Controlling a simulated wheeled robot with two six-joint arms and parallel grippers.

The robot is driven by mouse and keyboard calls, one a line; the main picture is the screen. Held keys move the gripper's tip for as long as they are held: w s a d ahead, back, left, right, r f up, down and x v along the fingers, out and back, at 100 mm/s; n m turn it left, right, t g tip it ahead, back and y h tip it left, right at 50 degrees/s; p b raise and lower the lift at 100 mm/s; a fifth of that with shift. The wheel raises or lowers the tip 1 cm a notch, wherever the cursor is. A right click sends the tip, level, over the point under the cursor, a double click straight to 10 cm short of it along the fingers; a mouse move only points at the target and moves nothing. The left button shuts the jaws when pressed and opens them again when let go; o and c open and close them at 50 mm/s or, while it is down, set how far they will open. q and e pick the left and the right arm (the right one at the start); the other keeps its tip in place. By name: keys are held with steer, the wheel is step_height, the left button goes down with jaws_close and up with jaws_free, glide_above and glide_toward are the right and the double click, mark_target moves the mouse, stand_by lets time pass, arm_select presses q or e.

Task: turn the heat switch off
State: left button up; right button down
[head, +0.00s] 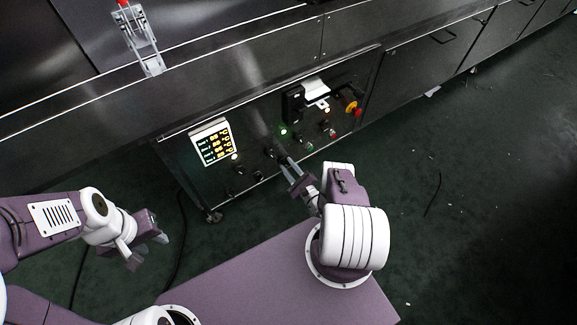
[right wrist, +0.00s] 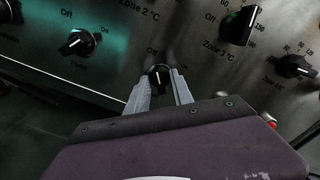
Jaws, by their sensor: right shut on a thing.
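A small black switch knob (right wrist: 158,76) with a white pointer line sits on the steel control panel (head: 240,190). In the right wrist view, my right gripper (right wrist: 160,88) has one finger on each side of it and is shut on it. An "Off" label shows just above the knob, with a partly covered label to its right; its name is hidden by my gripper. The pointer looks roughly upright in that view. In the head view, my right gripper (head: 284,161) reaches the panel's lower middle. My left gripper (head: 149,249) is open and empty, away from the panel.
A "Fans" knob (right wrist: 77,43) is left of the held knob, with zone temperature knobs (right wrist: 240,25) above right. A lit display (head: 212,142), a green lamp (head: 283,131) and a red-and-yellow emergency button (head: 353,108) are also on the panel. Dark floor is open at right.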

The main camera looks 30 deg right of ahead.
steer(key=shift+n, duration=0.3)
stand_by(0.4)
steer(key=c, duration=1.5)
jaws_free()
steer(key=shift+o, duration=0.2)
steer(key=shift+s+d, duration=0.1)
steer(key=shift+s, duration=0.25)
steer(key=s+p, duration=0.3)
steer(key=s, duration=0.5)
steer(key=shift+s+d, duration=0.2)
steer(key=shift+d, duration=0.05)
